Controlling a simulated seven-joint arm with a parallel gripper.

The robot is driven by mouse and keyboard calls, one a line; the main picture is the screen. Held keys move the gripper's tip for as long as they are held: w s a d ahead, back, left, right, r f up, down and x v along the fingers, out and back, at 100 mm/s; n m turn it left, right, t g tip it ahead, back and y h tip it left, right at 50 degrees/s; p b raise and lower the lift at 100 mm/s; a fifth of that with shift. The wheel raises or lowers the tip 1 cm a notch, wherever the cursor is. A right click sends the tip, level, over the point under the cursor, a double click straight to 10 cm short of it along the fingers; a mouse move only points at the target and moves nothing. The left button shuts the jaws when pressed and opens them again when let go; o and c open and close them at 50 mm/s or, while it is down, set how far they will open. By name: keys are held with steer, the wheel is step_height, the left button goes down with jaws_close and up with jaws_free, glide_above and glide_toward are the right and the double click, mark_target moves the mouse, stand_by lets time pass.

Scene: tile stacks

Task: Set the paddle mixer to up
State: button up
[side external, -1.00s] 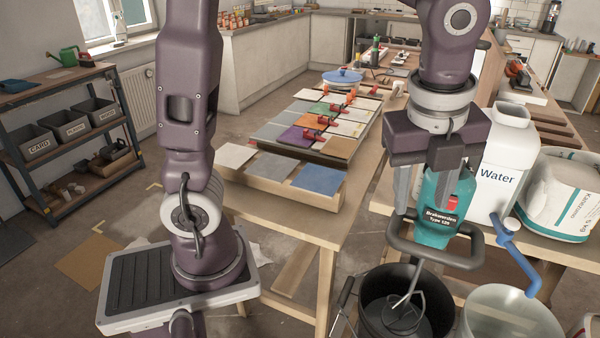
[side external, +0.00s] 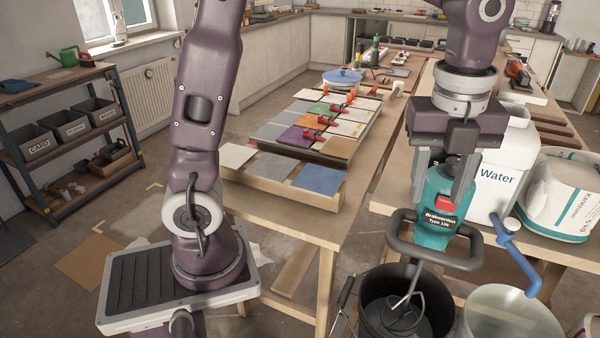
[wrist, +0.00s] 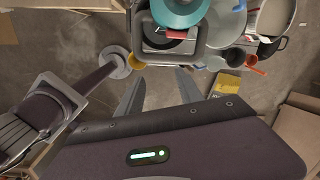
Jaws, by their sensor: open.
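The paddle mixer (side external: 433,232) has a teal body with a label, a red switch (side external: 446,203) and a dark loop handle (side external: 470,264). It stands upright, its metal rod reaching down into the black bucket (side external: 372,300). In the wrist view the mixer (wrist: 182,12) is at the top, with the red switch (wrist: 177,34) on its near side. My gripper (side external: 440,194) is open and empty, fingers down, close to the mixer's upper body. In the wrist view its fingertips are apart and short of the handle. Part of the mixer's top is hidden behind my gripper. The switch position is too small to tell.
A white water canister (side external: 497,178) and a white sack (side external: 555,195) stand just right of the mixer. Tile samples (side external: 318,178) lie on the bench to the left.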

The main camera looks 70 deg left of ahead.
steer(key=s+a+n+t, duration=0.2)
steer(key=s+a+n, duration=0.1)
steer(key=s+n, duration=0.6)
steer(key=s+a+r+n+t, duration=0.1)
steer(key=s+a+n, duration=0.3)
steer(key=s+n, duration=0.5)
steer(key=n+t, duration=0.1)
steer(key=n, duration=0.4)
steer(key=shift+a+t, duration=0.3)
steer(key=shift+s, duration=0.1)
steer(key=m+g+h, duration=0.1)
steer(key=m+h, duration=0.1)
steer(key=m, duration=0.7)
glide_toward(431, 251)
steer(key=f, duration=0.2)
steer(key=x, duration=0.7)
steer(key=shift+w+d+r, duration=0.15)
steer(key=shift+w, duration=0.2)
steer(key=shift+c, duration=0.4)
